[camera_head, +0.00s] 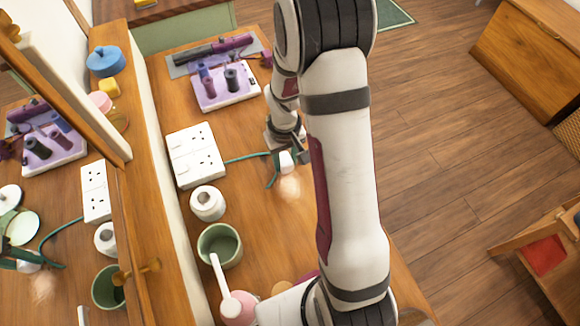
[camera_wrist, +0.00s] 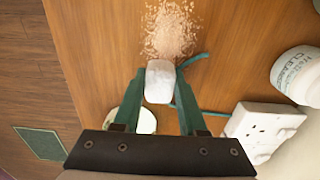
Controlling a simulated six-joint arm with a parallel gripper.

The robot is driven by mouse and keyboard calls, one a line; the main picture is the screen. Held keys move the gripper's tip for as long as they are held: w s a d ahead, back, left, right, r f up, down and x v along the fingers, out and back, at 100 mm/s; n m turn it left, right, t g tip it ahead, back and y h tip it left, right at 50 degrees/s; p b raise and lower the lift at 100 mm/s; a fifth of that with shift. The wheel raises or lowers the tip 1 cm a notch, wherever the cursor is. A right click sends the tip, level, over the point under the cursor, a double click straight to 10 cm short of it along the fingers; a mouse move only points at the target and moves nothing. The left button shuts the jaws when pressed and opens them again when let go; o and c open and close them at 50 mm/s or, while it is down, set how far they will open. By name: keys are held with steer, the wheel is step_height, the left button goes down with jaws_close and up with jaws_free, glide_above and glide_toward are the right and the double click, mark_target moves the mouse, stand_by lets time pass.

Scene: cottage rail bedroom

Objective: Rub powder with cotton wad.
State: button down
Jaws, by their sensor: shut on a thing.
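A white cotton wad (camera_wrist: 160,82) is held between the two green fingers of my gripper (camera_wrist: 160,90) in the wrist view. The wad also shows as a small white block in the head view (camera_head: 286,161). A pale, loose patch of powder (camera_wrist: 170,30) lies on the wooden tabletop just beyond the wad's far end. In the head view the powder (camera_head: 289,188) lies just below the wad. I cannot tell whether the wad touches the powder or the tabletop. My gripper is shut on the wad, and the fingers partly hide a round pale object behind them.
A white socket block (camera_head: 195,155) with a teal cable and a white jar (camera_head: 208,203) stand left of the powder. A green pot (camera_head: 219,245) stands nearer. A white-and-purple tray (camera_head: 225,88) with bottles is farther back. A mirror lines the left side. Bare tabletop surrounds the powder.

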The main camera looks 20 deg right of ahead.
steer(key=shift+w, duration=0.45)
steer(key=shift+f, duration=0.35)
steer(key=shift+r, duration=3.6)
